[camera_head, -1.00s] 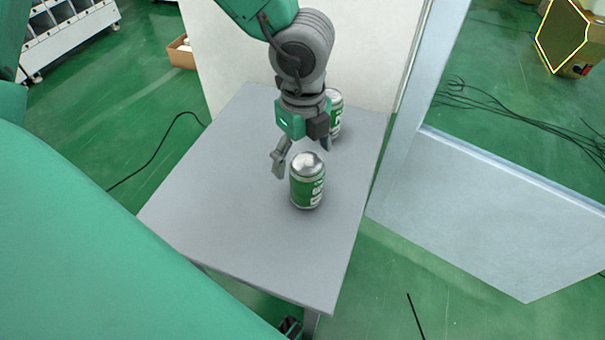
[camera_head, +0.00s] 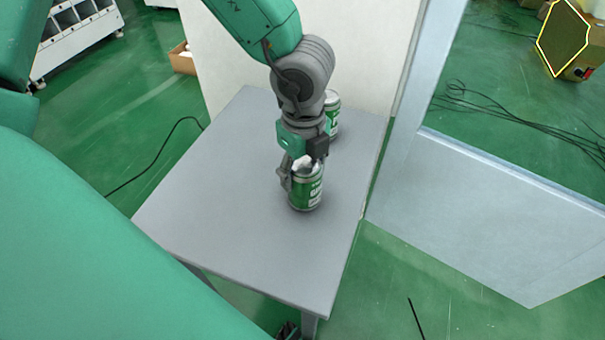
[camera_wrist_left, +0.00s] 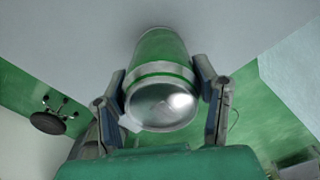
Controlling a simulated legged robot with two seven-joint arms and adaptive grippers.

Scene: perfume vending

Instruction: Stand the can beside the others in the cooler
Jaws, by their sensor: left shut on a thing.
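A green and silver can (camera_head: 307,190) stands upright on a grey table (camera_head: 250,250). My left gripper (camera_head: 303,178) is over it from above and shut on it, with its fingers on the can's sides. The left wrist view shows the can's silver end (camera_wrist_left: 160,104) between the two fingers (camera_wrist_left: 163,100). A second green can (camera_head: 332,114) stands farther back on the table, partly hidden behind my left gripper. My right gripper is not in view. The cooler's inside and other cans in it cannot be made out.
A tall white panel (camera_head: 365,50) rises behind the table. A grey open door-like panel (camera_head: 480,225) stands to the right. A cardboard box (camera_head: 182,58) and a white shelf unit (camera_head: 80,45) are at the back left. The table's front and left are clear.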

